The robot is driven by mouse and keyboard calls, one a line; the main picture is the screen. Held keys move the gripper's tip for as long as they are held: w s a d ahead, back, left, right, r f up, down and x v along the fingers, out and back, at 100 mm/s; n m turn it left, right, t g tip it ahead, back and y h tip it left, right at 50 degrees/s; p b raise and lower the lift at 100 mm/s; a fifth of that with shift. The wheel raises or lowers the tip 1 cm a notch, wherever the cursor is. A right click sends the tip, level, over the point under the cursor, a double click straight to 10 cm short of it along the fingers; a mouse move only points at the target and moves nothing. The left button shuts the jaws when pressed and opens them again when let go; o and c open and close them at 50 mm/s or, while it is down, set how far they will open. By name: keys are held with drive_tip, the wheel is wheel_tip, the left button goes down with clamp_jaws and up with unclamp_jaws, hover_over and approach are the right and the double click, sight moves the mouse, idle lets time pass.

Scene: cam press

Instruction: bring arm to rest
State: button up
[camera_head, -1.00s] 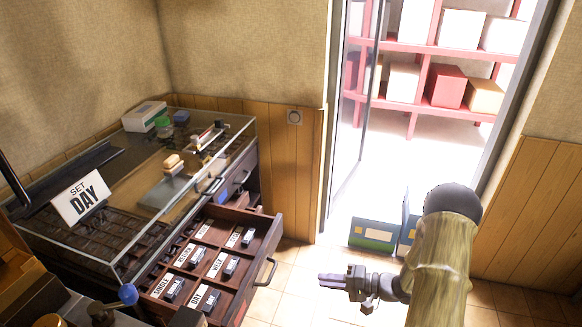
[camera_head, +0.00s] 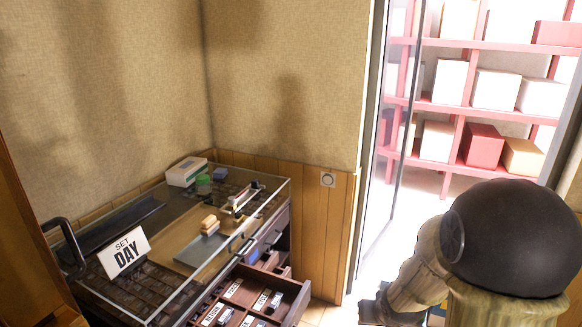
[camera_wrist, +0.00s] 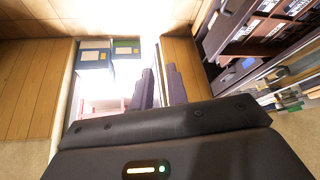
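My arm (camera_head: 400,290) shows at the lower right of the head view, bent, with a large dark rounded joint (camera_head: 515,238) close to the camera. My gripper is not clearly visible there. In the wrist view my gripper (camera_wrist: 160,85) shows two dark fingers slightly apart, with nothing seen between them. The fingers hang clear of the drawers and the doorway boxes.
A glass-topped cabinet (camera_head: 284,187) stands at the left with a "SET DAY" sign (camera_head: 124,252) on it. Its open drawer (camera_head: 297,302) holds labelled blocks. A doorway with pink shelves (camera_head: 455,105) is at the right. Blue and green boxes (camera_wrist: 94,57) show in the wrist view.

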drive_tip(key=s+a+r+g+p, duration=0.1)
drive_tip(key=s+a+r, duration=0.1)
drive_tip(key=s, duration=0.4)
drive_tip(key=s+a+r+n+g+p, duration=0.1)
drive_tip(key=s+a+r+g, duration=0.1)
drive_tip(key=s, duration=0.3)
drive_tip(key=shift+s+a+r, duration=0.35)
drive_tip(key=shift+r, duration=0.55)
drive_tip(key=shift+a, duration=0.1)
idle(0.4)
